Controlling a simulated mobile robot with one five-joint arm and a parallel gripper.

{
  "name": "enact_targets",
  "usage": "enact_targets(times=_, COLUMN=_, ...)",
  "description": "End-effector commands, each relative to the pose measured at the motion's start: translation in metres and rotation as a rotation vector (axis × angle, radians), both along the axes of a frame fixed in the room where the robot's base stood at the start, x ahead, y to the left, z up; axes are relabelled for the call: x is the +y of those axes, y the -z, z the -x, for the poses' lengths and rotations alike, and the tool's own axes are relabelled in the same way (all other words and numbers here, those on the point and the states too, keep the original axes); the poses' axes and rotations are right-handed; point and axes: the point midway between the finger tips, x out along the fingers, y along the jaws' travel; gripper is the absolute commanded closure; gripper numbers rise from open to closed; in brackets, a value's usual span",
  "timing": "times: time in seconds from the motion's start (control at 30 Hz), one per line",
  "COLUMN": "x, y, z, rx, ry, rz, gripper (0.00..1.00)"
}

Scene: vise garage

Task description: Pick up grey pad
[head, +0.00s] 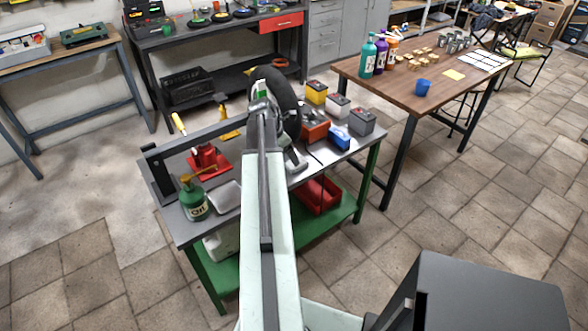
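A light grey pad (224,197) with rounded corners lies on the near left part of the grey workbench top (175,222). It is right of a green oil bottle (194,199) and left of my arm, which crosses the bench. My arm's far end (260,92) is over the back of the bench, beyond the pad and apart from it in the picture. My gripper's fingers cannot be made out clearly there, so I cannot tell whether they are open or shut. I see nothing held.
Small batteries (337,106) and a blue box (339,138) sit on the right. A wooden table (408,83) stands beyond.

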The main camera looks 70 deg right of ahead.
Motion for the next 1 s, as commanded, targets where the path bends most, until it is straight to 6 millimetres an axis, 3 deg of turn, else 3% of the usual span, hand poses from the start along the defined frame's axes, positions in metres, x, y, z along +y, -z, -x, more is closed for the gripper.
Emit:
enact_targets(times=0.03, x=-0.002, y=0.012, z=0.000, rx=0.000, ry=-0.001, rz=0.000, gripper=0.25)
enact_targets(times=0.27, x=-0.003, y=0.020, z=-0.001, rx=0.000, ry=-0.007, rz=0.000, gripper=0.25)
enact_targets(times=0.5, x=-0.013, y=0.059, z=0.006, rx=-0.001, ry=-0.009, rz=0.000, gripper=0.25)
enact_targets(times=0.77, x=-0.015, y=0.058, z=0.007, rx=-0.001, ry=-0.009, rz=0.000, gripper=0.25)
enact_targets(times=1.0, x=-0.015, y=0.058, z=0.007, rx=-0.001, ry=-0.010, rz=-0.001, gripper=0.89)
